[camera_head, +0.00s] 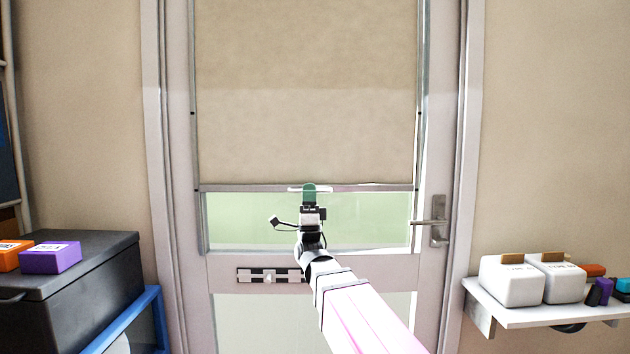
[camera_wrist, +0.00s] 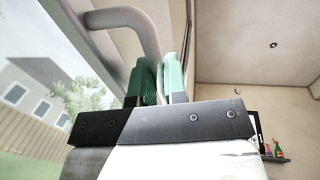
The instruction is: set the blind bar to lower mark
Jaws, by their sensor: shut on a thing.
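The beige blind (camera_head: 305,90) hangs over the upper part of the door window. Its grey bottom bar (camera_head: 240,188) runs level across the window, with a pale handle (camera_head: 294,189) at its middle. My gripper (camera_head: 309,188) is at this handle, with its green fingers upright. In the wrist view, the green fingers (camera_wrist: 160,80) are close together around the curved handle (camera_wrist: 150,35); the gripped part is hidden between them. Small dark marks show on the side rails, an upper one (camera_head: 193,113) and a lower one (camera_head: 196,190) about level with the bar.
A door lever (camera_head: 432,222) sticks out right of the window. A latch plate (camera_head: 262,275) is below it. A shelf (camera_head: 545,315) with white canisters stands at right. A black box (camera_head: 90,275) carrying orange and purple boxes is at left.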

